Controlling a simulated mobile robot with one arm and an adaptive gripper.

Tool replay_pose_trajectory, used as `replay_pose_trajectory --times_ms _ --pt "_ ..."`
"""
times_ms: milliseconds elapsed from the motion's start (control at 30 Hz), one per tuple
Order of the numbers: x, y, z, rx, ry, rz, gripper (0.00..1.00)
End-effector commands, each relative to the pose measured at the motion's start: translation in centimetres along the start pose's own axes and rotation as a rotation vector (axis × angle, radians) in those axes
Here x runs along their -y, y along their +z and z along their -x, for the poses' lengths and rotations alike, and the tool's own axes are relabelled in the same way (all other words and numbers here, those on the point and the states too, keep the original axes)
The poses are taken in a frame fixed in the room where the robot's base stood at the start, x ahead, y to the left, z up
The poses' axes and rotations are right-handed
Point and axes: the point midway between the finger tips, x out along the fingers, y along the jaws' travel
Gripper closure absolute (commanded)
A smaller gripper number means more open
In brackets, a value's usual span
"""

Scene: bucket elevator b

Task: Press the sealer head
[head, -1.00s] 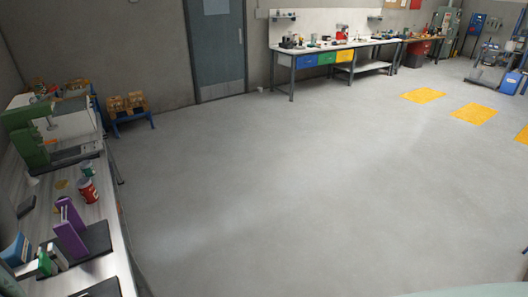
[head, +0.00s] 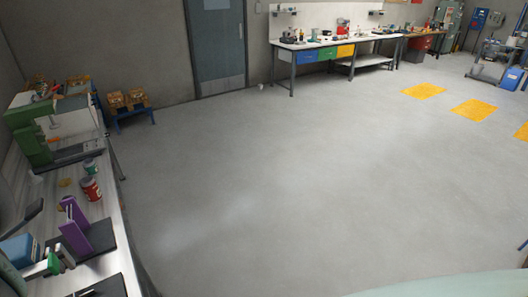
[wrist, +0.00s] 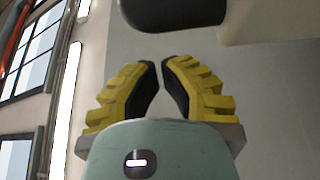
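A green machine (head: 28,135) with an overhanging arm stands at the far part of the left bench in the head view. A purple piece (head: 76,238) with an angled upper part stands on a dark base nearer to me. I cannot tell for sure which part is the sealer head. My gripper (wrist: 161,62) shows only in the wrist view. Its yellow fingers with black pads come together at the tips, with nothing between them. It is apart from the bench items.
The floor (head: 300,180) is wide and clear. A long workbench (head: 335,47) lines the back wall.

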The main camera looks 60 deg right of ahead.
Motion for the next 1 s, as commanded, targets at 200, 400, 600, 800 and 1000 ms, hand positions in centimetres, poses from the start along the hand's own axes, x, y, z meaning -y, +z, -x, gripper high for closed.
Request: replay_pose_trajectory --times_ms 200,400,600,800,1000 --pt "-0.5 1.2 0.3 -0.002 -0.002 -0.001 1.00" --pt "-0.3 2.6 1.4 -0.002 0.000 -0.003 1.00" --pt "-0.1 3.0 1.6 -0.002 0.001 -0.003 1.00" --pt "-0.1 3.0 1.6 -0.002 0.002 -0.003 1.00" --pt "0.0 3.3 1.5 0.000 0.006 -0.011 1.00"
